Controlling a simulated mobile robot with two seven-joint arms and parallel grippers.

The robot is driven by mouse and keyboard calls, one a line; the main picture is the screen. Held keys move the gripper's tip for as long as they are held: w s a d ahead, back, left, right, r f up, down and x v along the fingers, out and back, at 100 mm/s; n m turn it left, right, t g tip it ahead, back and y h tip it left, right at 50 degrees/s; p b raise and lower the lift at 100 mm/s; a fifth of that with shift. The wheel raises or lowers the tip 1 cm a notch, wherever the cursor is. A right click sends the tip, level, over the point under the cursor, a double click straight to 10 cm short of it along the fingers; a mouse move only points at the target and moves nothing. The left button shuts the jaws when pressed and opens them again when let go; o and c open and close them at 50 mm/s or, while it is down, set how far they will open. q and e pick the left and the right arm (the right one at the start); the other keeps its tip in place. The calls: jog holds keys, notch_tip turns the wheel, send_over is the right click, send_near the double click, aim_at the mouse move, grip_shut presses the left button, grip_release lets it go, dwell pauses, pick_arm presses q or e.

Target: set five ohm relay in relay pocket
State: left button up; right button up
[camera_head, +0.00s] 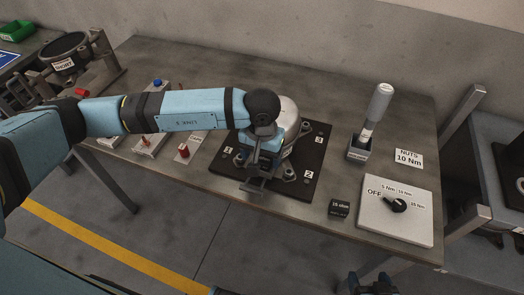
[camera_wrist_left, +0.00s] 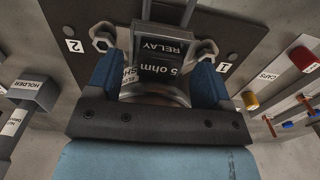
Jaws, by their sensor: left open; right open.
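The five ohm relay (camera_wrist_left: 165,71) is a dark block with a "5 ohm" label, upside down in the left wrist view. It lies between the blue fingers of my left gripper (camera_wrist_left: 158,76), which is open with gaps at both sides. A face lettered "RELAY" (camera_wrist_left: 166,46) and a grey frame (camera_wrist_left: 205,42) adjoin it; I cannot tell how deeply the block sits in the pocket. In the head view my left gripper (camera_head: 264,155) is over the front of the light compressor (camera_head: 289,112) and hides the relay. My right gripper (camera_head: 374,284) is open and empty at the bottom edge.
The compressor stands on a dark plate (camera_head: 228,172) with numbered corners. A 16 ohm block (camera_head: 339,208), a dial panel (camera_head: 410,225), and a holder (camera_head: 359,148) with a grey-handled tool (camera_head: 379,103) stand to the right. Small coloured parts (camera_head: 183,152) stand left of the plate.

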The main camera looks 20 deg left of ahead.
aim_at(262, 160)
pick_arm(q)
notch_tip(262, 160, up, 12)
jog(key=b, duration=0.1)
jog(key=shift+r+b, duration=0.25)
jog(key=shift+b, duration=0.15)
jog(key=shift+w, duration=0.1)
